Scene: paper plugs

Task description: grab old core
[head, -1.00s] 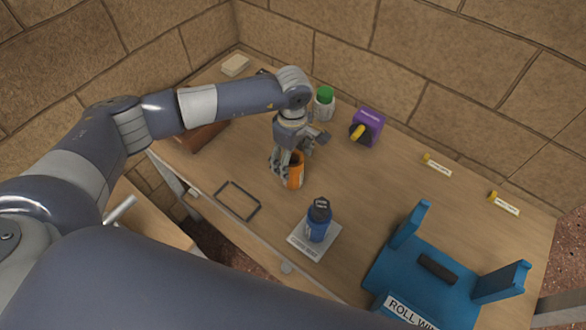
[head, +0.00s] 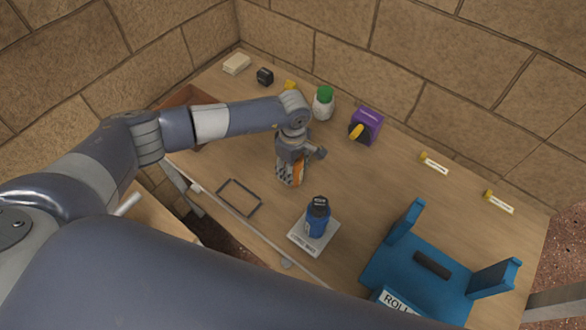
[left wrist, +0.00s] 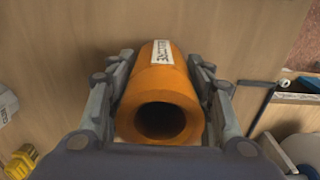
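The old core is an orange hollow tube with a white label. In the left wrist view the core (left wrist: 161,84) shows its open end towards the camera, and its length runs down towards the table. My left gripper (left wrist: 165,75) has one finger on each side of it, close against its walls; whether they press on it is unclear. In the head view my left gripper (head: 289,178) points down over the table, and the orange core (head: 299,170) shows only as a strip beside the fingers. My right gripper is not in view.
A black rectangular outline (head: 239,197) is left of the gripper. A blue bottle (head: 318,217) stands on a white pad (head: 303,238). A blue roll stand (head: 415,273) is at the right. A green-capped bottle (head: 323,103) and purple box (head: 368,127) stand behind.

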